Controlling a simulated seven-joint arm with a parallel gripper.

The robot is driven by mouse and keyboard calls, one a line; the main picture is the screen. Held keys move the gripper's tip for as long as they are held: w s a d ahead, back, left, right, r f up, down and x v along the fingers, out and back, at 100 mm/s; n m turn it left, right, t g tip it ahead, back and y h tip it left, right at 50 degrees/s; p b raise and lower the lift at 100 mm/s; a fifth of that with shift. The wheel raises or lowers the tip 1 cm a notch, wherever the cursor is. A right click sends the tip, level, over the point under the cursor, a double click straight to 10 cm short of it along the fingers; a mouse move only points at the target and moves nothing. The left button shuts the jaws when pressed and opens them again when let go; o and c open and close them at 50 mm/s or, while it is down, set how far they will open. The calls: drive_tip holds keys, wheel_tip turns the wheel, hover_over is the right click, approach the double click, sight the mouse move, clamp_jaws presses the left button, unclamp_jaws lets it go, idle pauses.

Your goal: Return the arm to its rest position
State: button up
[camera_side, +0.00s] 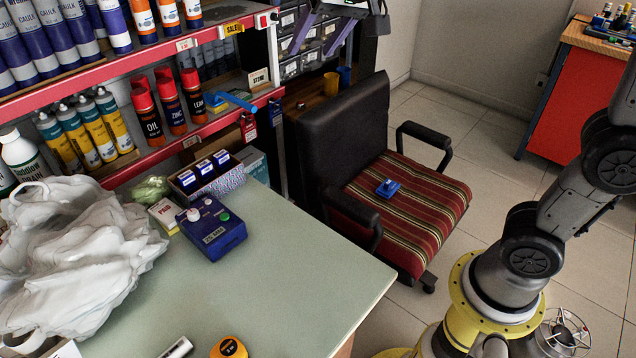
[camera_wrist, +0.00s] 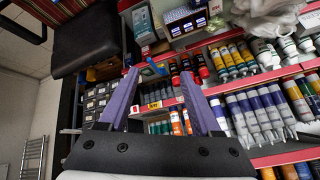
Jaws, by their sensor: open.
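My gripper (camera_side: 310,52) shows at the top of the side view, with its two purple fingers pointing down in front of the small-parts drawers. In the wrist view my gripper (camera_wrist: 159,73) has its fingers well apart, with nothing between them. It is open and touches nothing that I can see. My grey arm rises from its yellow base at the right of the side view. Its middle part is out of the picture.
A black chair (camera_side: 410,205) with a striped seat holds a small blue object (camera_side: 388,188). The workbench (camera_side: 290,270) carries a blue box (camera_side: 212,230) and a white bag (camera_side: 75,250). Red-edged shelves (camera_side: 130,60) hold tubes and bottles. A red cabinet (camera_side: 580,100) stands far right.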

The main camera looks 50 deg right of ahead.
drive_tip(key=s+d+f+n, duration=0.1)
drive_tip(key=s+d+f, duration=0.1)
drive_tip(key=s, duration=0.7)
drive_tip(key=s+d+f+n, duration=0.1)
drive_tip(key=s+d+f, duration=0.1)
drive_tip(key=s, duration=0.6)
drive_tip(key=s+f+n+g+y, duration=0.1)
drive_tip(key=s+f+n, duration=0.2)
drive_tip(key=s+f, duration=0.4)
drive_tip(key=shift+s+a+f+n+g, duration=0.3)
drive_tip(key=shift+a+f+n, duration=0.15)
drive_tip(key=shift+f, duration=0.45)
